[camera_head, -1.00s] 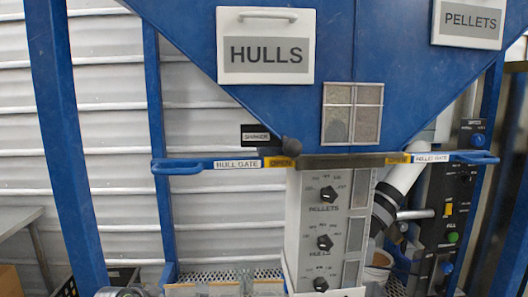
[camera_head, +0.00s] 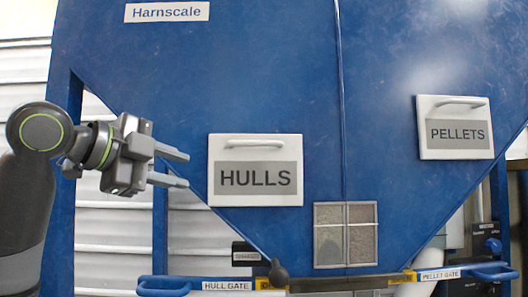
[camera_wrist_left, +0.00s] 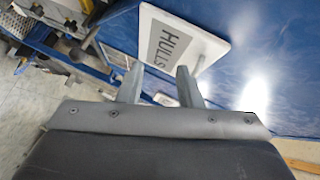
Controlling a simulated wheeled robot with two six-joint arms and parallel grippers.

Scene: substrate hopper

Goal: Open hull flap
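The hull flap (camera_head: 255,193) is a white panel with a grey HULLS label on the blue hopper's left side. A light bar handle (camera_head: 254,143) runs along its top, and the flap appears shut. My left gripper (camera_head: 188,170) is open and empty, with its fingers pointing right toward the flap's left edge, apart from it. In the left wrist view the flap (camera_wrist_left: 166,31) lies ahead of the two spread fingers (camera_wrist_left: 158,82), with its handle (camera_wrist_left: 211,54) near the right finger. My right gripper is in neither current view.
A PELLETS flap (camera_head: 455,149) is on the hopper's right side. Below are the hull gate handle (camera_head: 165,287), a black knob (camera_head: 278,272), a window panel (camera_head: 345,254) and the pellet gate handle (camera_head: 494,272). The hopper face around the HULLS flap is clear.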

